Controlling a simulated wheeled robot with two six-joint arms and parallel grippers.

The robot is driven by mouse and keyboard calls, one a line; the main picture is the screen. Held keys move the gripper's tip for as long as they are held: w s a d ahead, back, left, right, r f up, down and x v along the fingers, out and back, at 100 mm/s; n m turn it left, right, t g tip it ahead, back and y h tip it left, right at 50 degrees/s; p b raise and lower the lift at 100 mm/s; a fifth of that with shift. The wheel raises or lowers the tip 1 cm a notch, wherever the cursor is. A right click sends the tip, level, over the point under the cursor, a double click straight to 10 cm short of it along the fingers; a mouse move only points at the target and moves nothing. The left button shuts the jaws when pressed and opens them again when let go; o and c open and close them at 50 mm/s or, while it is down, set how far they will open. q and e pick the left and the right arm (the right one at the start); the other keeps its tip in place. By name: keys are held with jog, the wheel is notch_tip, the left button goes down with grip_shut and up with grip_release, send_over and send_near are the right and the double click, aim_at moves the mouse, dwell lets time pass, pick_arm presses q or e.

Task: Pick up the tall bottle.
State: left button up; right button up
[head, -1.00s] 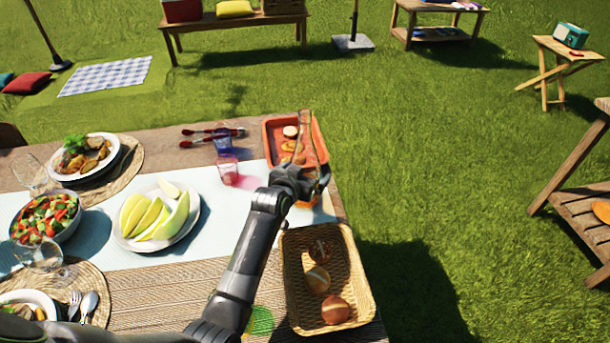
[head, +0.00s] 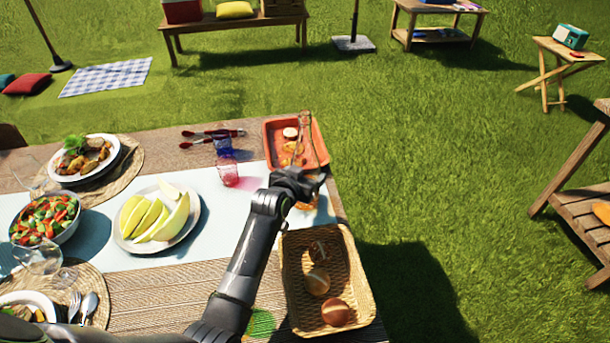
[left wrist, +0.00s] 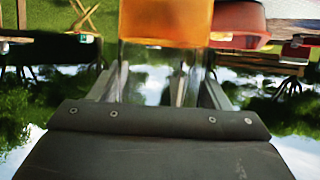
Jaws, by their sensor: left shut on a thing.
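The tall bottle (head: 306,135) is clear glass with amber liquid low inside it. It is at the right end of the garden table, in front of the orange tray. My left gripper (head: 308,183) is shut on it, partly covering its middle. In the left wrist view the bottle's amber part (left wrist: 165,22) and clear glass show between the fingers of my left gripper (left wrist: 160,85). I cannot tell whether its base touches the table. My right gripper is not in view.
The orange tray (head: 267,150) with food lies just behind the bottle. A wicker basket (head: 362,300) with bread rolls is in front of it. A pink glass (head: 228,174) and a blue glass (head: 222,145) stand to its left. Open grass lies to the right.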

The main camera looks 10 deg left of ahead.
pick_arm(q)
jog(key=shift+w+r, duration=0.1)
jog(key=shift+r, duration=0.2)
